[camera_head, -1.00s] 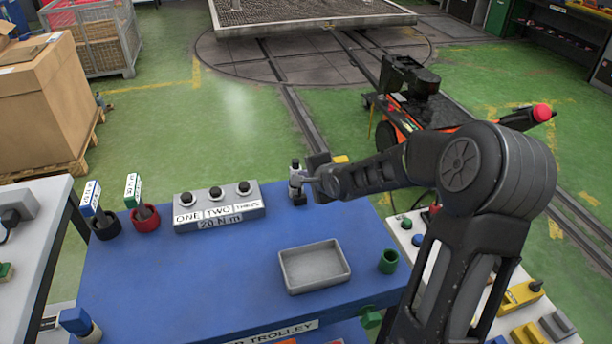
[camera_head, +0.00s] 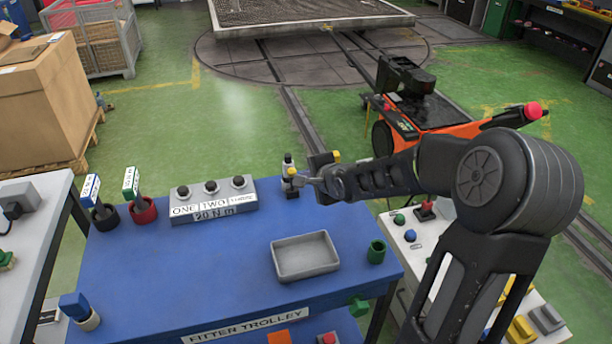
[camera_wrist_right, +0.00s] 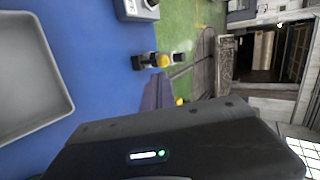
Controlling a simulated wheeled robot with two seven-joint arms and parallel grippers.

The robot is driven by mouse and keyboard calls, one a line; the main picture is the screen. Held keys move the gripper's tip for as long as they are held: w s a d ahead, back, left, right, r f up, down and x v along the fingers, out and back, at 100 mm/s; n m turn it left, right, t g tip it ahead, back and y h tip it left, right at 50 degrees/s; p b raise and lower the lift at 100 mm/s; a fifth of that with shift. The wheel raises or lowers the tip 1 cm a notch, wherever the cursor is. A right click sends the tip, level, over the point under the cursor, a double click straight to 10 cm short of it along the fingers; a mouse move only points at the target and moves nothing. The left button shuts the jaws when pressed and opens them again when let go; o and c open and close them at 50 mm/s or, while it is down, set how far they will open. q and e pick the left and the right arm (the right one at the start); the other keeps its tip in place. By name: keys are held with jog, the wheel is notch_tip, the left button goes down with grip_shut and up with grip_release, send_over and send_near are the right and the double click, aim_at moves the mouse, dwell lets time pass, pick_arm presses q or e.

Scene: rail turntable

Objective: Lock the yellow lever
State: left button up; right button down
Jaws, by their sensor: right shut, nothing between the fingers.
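The yellow lever knob (camera_head: 292,171) sits on a small dark and white fixture (camera_head: 290,186) at the far edge of the blue trolley top. The knob also shows in the right wrist view (camera_wrist_right: 163,60), on the fixture's side toward the floor. My right gripper (camera_head: 306,181) is shut and empty. It is just right of the fixture and very close to it; I cannot tell whether they touch. In the right wrist view the finger end (camera_wrist_right: 160,92) is below the knob, with a visible gap. My left gripper is not in view.
The blue trolley (camera_head: 180,265) carries a grey tray (camera_head: 305,256), a green cup (camera_head: 376,251) and a three-knob grey box (camera_head: 214,196). Black and red cups with tagged tools stand at left. An orange and black cart (camera_head: 425,115) is beyond my arm. Green floor lies behind.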

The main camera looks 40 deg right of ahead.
jog(key=d+p+v, duration=0.1)
jog(key=p+v, duration=0.3)
jog(key=v, duration=0.3)
jog(key=shift+w+a+r, duration=0.15)
jog(key=shift+a+r, duration=0.1)
jog(key=shift+a, duration=0.2)
jog(key=shift+f, duration=0.1)
